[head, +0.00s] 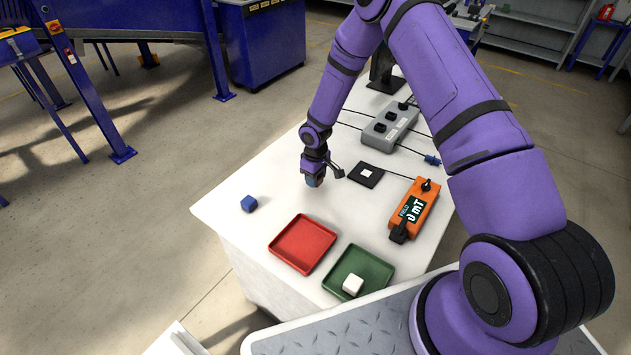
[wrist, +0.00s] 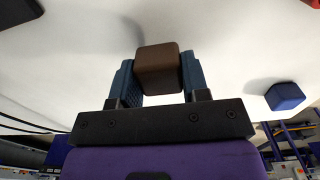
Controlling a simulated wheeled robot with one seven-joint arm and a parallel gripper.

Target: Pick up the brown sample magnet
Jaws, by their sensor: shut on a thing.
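The brown sample magnet (wrist: 158,69) is a small brown block. In the wrist view it sits between the two blue fingers of my gripper (wrist: 158,80), which is shut on it. In the head view my gripper (head: 315,181) is low over the white table, left of the black pad; the magnet is mostly hidden there by the fingers. I cannot tell from these views whether the magnet touches the table top.
A blue cube (head: 249,203) lies near the table's left edge. A red tray (head: 303,244) is empty; a green tray (head: 359,271) holds a white cube (head: 352,284). An orange field meter (head: 414,208), a black pad (head: 366,174) and a grey control box (head: 391,125) stand to the right.

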